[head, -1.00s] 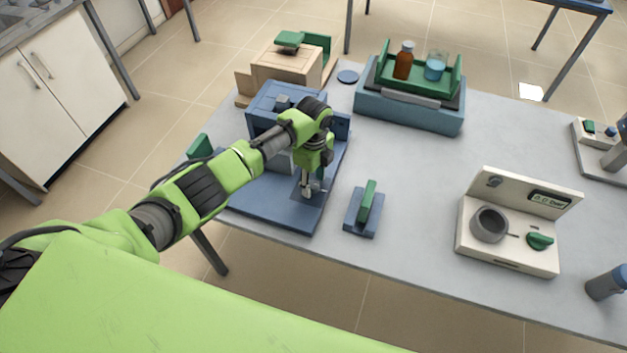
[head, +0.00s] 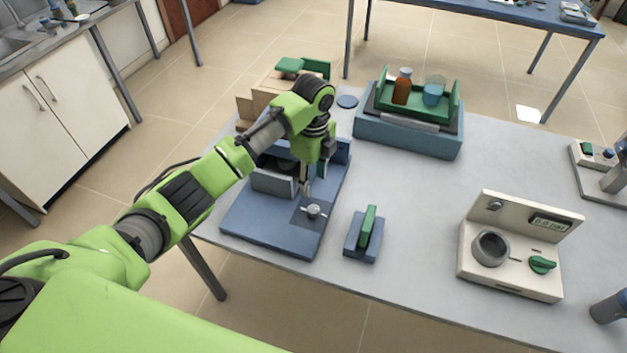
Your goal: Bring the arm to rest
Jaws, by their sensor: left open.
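My left arm reaches in from the left of the head view over the table. Its gripper (head: 305,188) points down above the blue base of a furnace-like device (head: 262,224). The gripper is open, and I see nothing between its fingers. A small round metal piece (head: 313,210) sits on a dark square of that base, just below the fingertips and apart from them. The arm covers much of the device's upper body.
A blue block with a green handle (head: 366,232) stands right of the base. A cream panel device (head: 510,262) is further right. A blue unit (head: 405,132) with a green tray holds a brown bottle (head: 402,86) and a beaker (head: 434,91). The table (head: 420,190) is clear between them.

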